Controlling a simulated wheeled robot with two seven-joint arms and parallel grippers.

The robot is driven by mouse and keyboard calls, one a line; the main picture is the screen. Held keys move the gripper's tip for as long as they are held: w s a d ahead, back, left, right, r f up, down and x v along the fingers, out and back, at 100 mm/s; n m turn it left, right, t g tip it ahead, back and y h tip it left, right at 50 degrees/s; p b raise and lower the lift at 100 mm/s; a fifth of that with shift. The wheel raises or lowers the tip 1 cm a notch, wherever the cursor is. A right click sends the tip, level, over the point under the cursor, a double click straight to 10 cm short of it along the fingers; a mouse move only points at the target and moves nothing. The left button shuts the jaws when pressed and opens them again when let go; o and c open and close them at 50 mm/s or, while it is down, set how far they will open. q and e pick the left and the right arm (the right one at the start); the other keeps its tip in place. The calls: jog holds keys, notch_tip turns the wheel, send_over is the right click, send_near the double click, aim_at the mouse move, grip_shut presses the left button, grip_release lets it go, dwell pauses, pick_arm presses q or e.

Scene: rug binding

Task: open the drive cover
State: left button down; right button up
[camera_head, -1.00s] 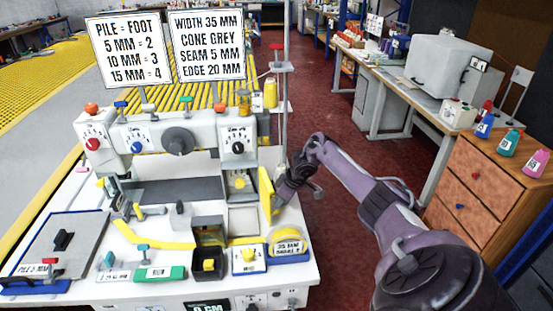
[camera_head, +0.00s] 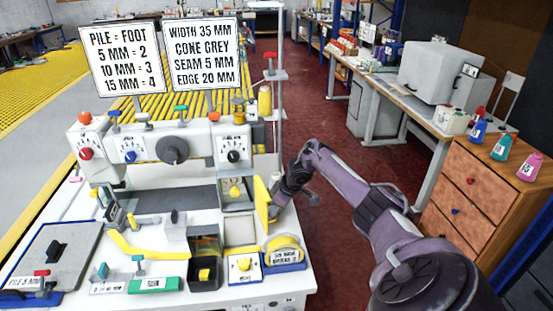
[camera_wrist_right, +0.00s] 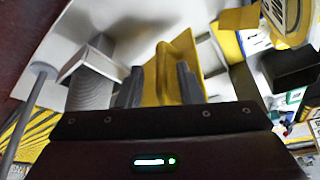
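The yellow drive cover (camera_head: 262,203) stands swung out at the right end of the white machine. Beside it, a recess with a yellow knob (camera_head: 235,191) is exposed. My right gripper (camera_head: 277,194) is at the right side of the cover, its fingertips partly hidden in the head view. In the right wrist view its two grey fingers (camera_wrist_right: 158,86) are apart, with the yellow cover (camera_wrist_right: 172,58) in front of and between them. I see no clear grip on it. My left gripper is not in view.
A post (camera_head: 281,110) rises behind.

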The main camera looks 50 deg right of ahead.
jog(key=a+b+v, duration=0.1)
jog(key=v, duration=0.6)
jog(key=shift+d+r, duration=0.4)
jog(key=shift+d, duration=0.15)
jog(key=shift+s, duration=0.1)
